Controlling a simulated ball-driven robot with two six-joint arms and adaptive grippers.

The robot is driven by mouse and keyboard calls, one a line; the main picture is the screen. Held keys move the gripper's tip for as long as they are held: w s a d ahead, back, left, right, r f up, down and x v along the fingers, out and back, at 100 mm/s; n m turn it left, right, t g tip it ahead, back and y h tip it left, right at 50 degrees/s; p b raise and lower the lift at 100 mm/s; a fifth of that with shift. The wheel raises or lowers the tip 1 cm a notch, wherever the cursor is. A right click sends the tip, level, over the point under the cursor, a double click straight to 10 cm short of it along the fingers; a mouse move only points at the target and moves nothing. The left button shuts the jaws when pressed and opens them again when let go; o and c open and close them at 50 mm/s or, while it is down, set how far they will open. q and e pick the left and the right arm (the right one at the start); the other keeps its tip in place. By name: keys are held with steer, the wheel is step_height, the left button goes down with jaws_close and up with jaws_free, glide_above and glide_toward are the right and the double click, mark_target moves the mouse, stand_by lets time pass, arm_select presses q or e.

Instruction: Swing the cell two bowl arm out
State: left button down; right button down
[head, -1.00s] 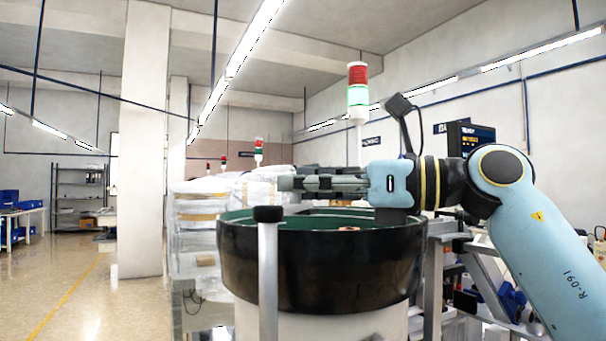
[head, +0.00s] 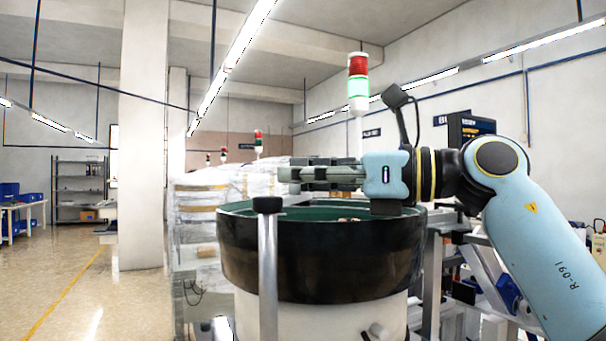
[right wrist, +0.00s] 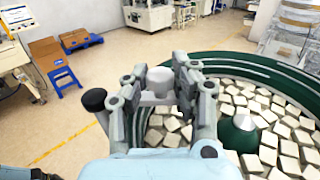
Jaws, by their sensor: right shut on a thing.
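My right gripper (head: 290,175) reaches in from the right, level above the dark feeder bowl (head: 318,262), its fingers pointing left. In the right wrist view my right gripper (right wrist: 160,92) has its fingers shut on a pale grey round piece (right wrist: 160,80). I cannot tell for certain whether this piece belongs to the bowl arm. A grey post with a black cap (head: 267,205) stands at the near side of the bowl. A black knob (right wrist: 94,99) shows left of the fingers in the wrist view. My left gripper is not in view.
The bowl has a green inside (right wrist: 210,62) and holds many pale blocks (right wrist: 290,148) around a green centre dome (right wrist: 239,137). A red and green signal lamp (head: 358,82) rises behind it. Wrapped stacks (head: 200,215) stand left behind. The floor (head: 70,285) at left is open.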

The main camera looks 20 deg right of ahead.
steer(key=n+g+b, duration=0.1)
steer(key=w+a+n+g+y+b, duration=0.1)
steer(key=g+b, duration=0.1)
steer(key=shift+a+f+y, duration=0.15)
steer(key=shift+f+y, duration=0.05)
steer(key=shift+y, duration=0.1)
steer(key=shift+w+a+r+n+g+y+b, duration=0.1)
steer(key=shift+a+n+g+y+b, duration=0.25)
steer(key=shift+n+g, duration=0.3)
steer(key=c, duration=1)
jaws_free()
steer(key=shift+d, duration=0.1)
steer(key=v, duration=1.2)
steer(key=shift+r, duration=0.15)
